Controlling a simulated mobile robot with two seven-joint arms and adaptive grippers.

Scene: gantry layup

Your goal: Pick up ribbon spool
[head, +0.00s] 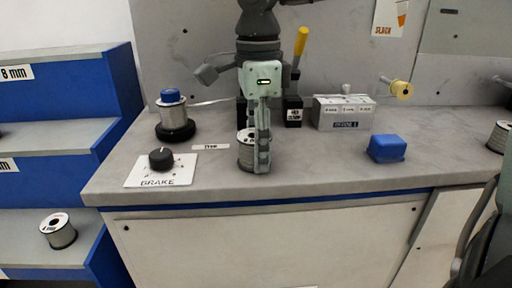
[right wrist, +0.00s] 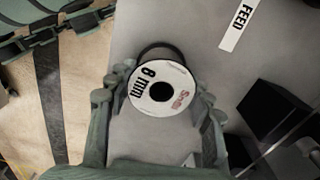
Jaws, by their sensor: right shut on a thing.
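A ribbon spool (head: 246,153) with a white top flange and grey winding stands on the grey bench near its front edge, partly hidden by my right gripper (head: 261,165). The right gripper points down over it. In the right wrist view the spool (right wrist: 159,85) shows its white face marked "8 mm" and lies between the two fingers of the right gripper (right wrist: 162,100), which are shut on its sides. I cannot tell whether the spool is clear of the bench. My left gripper is not in view.
A black block (head: 293,111), a grey labelled box (head: 343,113) and a blue block (head: 387,148) are to the right. Another spool (head: 58,231) sits on the blue shelf.

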